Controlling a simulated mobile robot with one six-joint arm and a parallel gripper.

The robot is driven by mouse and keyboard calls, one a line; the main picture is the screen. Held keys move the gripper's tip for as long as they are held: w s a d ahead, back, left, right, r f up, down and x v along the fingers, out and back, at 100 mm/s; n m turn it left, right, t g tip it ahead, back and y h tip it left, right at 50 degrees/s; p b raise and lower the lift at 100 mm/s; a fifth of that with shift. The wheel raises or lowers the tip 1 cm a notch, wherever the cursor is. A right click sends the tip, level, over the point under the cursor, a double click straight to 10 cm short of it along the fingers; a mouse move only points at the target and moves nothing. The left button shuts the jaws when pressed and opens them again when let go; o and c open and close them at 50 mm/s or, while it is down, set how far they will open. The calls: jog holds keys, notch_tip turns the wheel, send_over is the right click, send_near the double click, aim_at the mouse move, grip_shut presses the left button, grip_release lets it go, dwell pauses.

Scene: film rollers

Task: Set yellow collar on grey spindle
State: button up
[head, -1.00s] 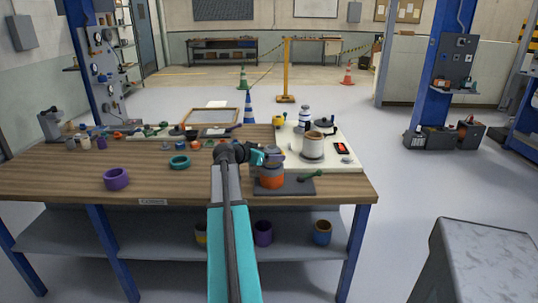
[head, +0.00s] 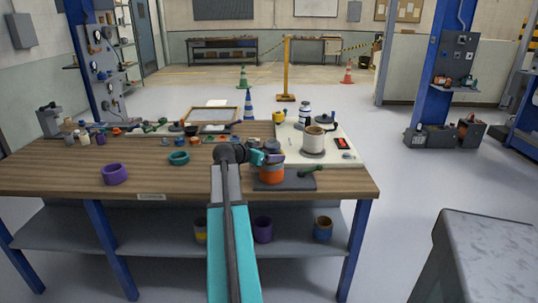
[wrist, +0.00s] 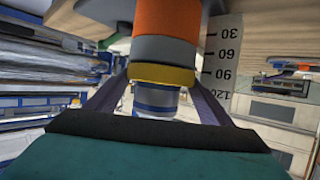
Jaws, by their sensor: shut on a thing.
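The yellow collar (wrist: 162,75) shows in the wrist view as a yellow band between the two fingers of my gripper (wrist: 155,100), which is shut on it. It borders a dark grey band (wrist: 163,49), with an orange part (wrist: 166,18) beyond that. In the head view, my gripper (head: 270,158) is just over the orange part (head: 271,174), which stands on a dark plate at the bench's front right. The grey spindle cannot be told apart clearly. Whether the collar is seated or only touching the grey band cannot be told.
A cream roller (head: 314,139) and a dark-banded bottle (head: 304,113) stand close behind on a white board (head: 350,158). A green-handled tool (head: 308,170) lies to the right. A purple ring (head: 114,174) and a teal ring (head: 179,158) lie left, with bare bench between.

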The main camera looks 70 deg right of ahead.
jog(key=o, duration=1.2)
jog(key=shift+r, duration=0.1)
jog(key=shift+c, duration=0.2)
jog(key=shift+w, duration=0.1)
jog(key=b+v, duration=0.1)
jog(key=v, duration=1.2)
jog(key=shift+a, duration=0.35)
jog(key=shift+r, duration=0.15)
